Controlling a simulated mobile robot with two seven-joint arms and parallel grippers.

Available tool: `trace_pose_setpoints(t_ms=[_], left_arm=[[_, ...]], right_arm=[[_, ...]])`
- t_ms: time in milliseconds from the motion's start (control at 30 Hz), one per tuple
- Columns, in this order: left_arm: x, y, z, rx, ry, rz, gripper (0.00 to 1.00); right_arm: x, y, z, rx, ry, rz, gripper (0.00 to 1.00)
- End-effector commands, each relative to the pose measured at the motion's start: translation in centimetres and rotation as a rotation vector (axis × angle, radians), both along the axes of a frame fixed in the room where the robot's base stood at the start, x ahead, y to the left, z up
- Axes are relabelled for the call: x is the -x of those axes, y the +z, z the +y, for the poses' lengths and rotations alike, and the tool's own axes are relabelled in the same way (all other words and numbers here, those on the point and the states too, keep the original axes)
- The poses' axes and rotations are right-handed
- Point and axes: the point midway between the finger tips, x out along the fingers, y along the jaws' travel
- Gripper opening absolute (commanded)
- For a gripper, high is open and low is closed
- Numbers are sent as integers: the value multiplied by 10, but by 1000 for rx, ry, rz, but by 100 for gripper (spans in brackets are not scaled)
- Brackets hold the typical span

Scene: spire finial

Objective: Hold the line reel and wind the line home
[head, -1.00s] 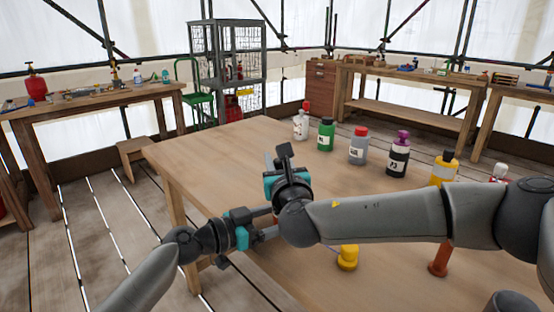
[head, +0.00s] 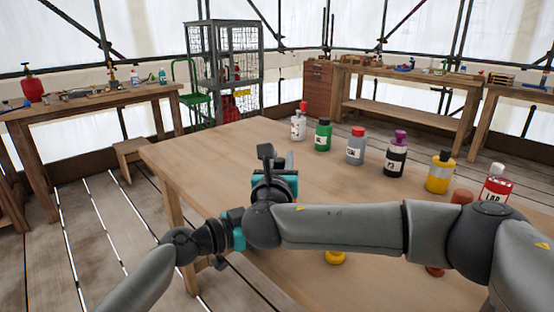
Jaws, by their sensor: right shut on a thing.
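My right gripper (head: 273,165) is above the near left part of the wooden table (head: 222,160), its dark fingers pointing up and away from me. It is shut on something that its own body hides. My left gripper (head: 243,232) is just below and left of it, at the table's left edge. Its fingertips are hidden behind the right wrist, so its opening does not show. I cannot make out the line reel or its line for certain. A small yellow object (head: 335,258) shows on the table below my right forearm.
Several bottles stand along the table's far right side, from a white one (head: 298,122) to a red LAB bottle (head: 495,184). A brown-orange upright piece (head: 461,196) is partly behind my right arm. A stool (head: 132,155) stands left. The table's far middle is clear.

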Motion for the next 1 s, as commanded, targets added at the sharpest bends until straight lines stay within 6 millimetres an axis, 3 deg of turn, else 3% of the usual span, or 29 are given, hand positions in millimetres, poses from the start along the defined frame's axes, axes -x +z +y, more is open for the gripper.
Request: trace_pose_setpoints(t_ms=[400,967,1000], left_arm=[[1,0,-1,0,-3,-1,40],[1,0,-1,-2,-2,-2,40],[1,0,-1,-2,-2,-2,40]], right_arm=[[1,1,-12,-6,-219,-11,0],[1,1,-14,-7,-254,-10,0],[1,1,-14,-7,-254,-10,32]])
